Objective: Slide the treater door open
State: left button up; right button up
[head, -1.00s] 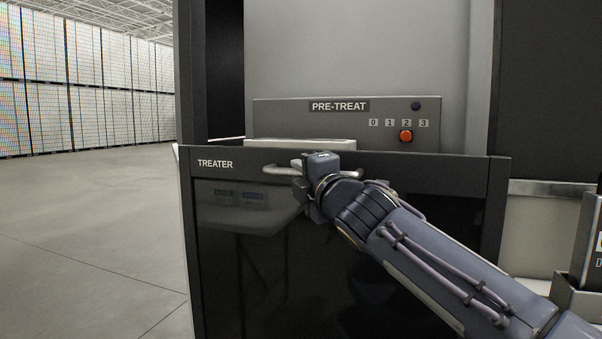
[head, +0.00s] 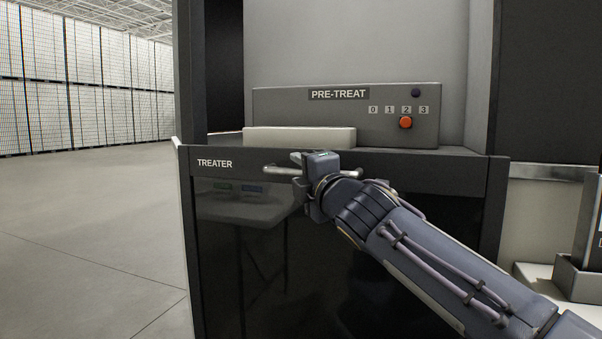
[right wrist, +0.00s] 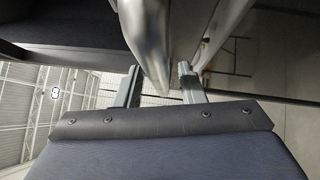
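The treater door (head: 440,173) is a dark panel with a glossy black front and the label TREATER at its upper left. A horizontal metal bar handle (head: 282,170) runs across its upper part. My right gripper (head: 304,170) is at the handle, with its fingers around the bar. The gripper hides the middle of the handle in the head view. My left gripper is not in view.
Behind the door's top edge are a pale block (head: 300,137) and a grey PRE-TREAT panel (head: 346,115) with a red button. Dark frame posts flank the opening. A grey bin (head: 578,278) stands at the right. The floor at left is clear.

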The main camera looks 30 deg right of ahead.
jog(key=shift+s, duration=0.1)
jog(key=s+f, duration=0.1)
jog(key=s, duration=0.6)
jog(key=shift+s+a+p, duration=0.25)
jog(key=shift+a+p, duration=0.05)
jog(key=shift+p, duration=0.1)
